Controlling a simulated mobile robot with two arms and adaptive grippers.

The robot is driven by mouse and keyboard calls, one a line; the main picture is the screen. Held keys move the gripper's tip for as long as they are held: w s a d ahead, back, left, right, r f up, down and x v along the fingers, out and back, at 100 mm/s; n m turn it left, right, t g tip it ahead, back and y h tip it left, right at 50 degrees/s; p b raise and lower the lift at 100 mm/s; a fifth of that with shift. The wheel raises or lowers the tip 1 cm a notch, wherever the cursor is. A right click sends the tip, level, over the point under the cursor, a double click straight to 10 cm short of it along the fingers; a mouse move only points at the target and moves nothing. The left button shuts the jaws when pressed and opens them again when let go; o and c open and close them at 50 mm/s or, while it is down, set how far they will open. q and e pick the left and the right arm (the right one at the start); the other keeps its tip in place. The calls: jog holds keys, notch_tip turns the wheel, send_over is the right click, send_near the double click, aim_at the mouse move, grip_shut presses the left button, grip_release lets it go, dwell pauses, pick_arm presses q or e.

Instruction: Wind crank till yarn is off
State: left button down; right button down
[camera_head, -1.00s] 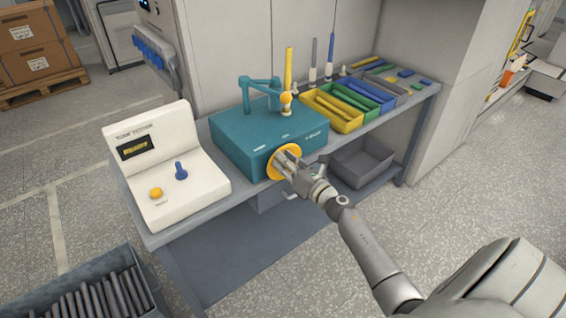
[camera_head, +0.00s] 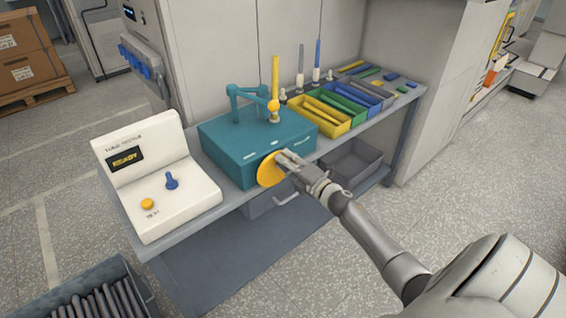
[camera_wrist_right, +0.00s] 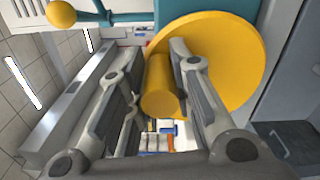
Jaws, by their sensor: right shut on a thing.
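The teal winder box (camera_head: 235,150) stands on the bench with a round yellow crank disc (camera_head: 268,172) on its front. My right gripper (camera_head: 286,160) is at the upper right part of the disc. In the right wrist view its fingers (camera_wrist_right: 165,88) are shut around the yellow crank handle (camera_wrist_right: 158,85), with the disc (camera_wrist_right: 235,60) behind it. A yellow bobbin (camera_head: 275,80) stands upright on top of the box, beside a teal arm (camera_head: 236,100) and a yellow ball (camera_head: 273,106). I cannot tell how much yarn is on it. My left gripper is out of view.
A white yarn tester (camera_head: 135,165) with a lit display, a yellow button and a blue lever stands left. Coloured bins (camera_head: 322,124) and more bobbins (camera_head: 316,55) stand right. A grey bin (camera_head: 352,165) sits under the bins, and a crate of rods (camera_head: 95,285) at lower left.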

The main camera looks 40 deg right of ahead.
jog(key=d+m, duration=0.1)
jog(key=m, duration=0.1)
jog(key=d+f+m, duration=0.1)
jog(key=m, duration=0.2)
jog(key=shift+w+d+f+m, duration=0.1)
jog(key=shift+f+m, duration=0.1)
jog(key=shift+m, duration=0.1)
jog(key=shift+d+f+m+b, duration=0.2)
jog(key=shift+f+m, duration=0.15)
jog(key=shift+m, duration=0.6)
jog(key=shift+d+f+m+b, duration=0.15)
jog(key=shift+f+m, duration=0.25)
jog(key=shift+m, duration=0.5)
jog(key=shift+d+f+m+b, duration=0.1)
jog(key=shift+f+m+b, duration=0.2)
jog(key=shift+m, duration=0.65)
jog(key=shift+f, duration=0.1)
jog(key=c, duration=1.3)
grip_release()
jog(key=shift+f, duration=0.1)
jog(key=shift+o, duration=0.2)
jog(key=s, duration=1.2)
jog(key=shift+d, duration=0.45)
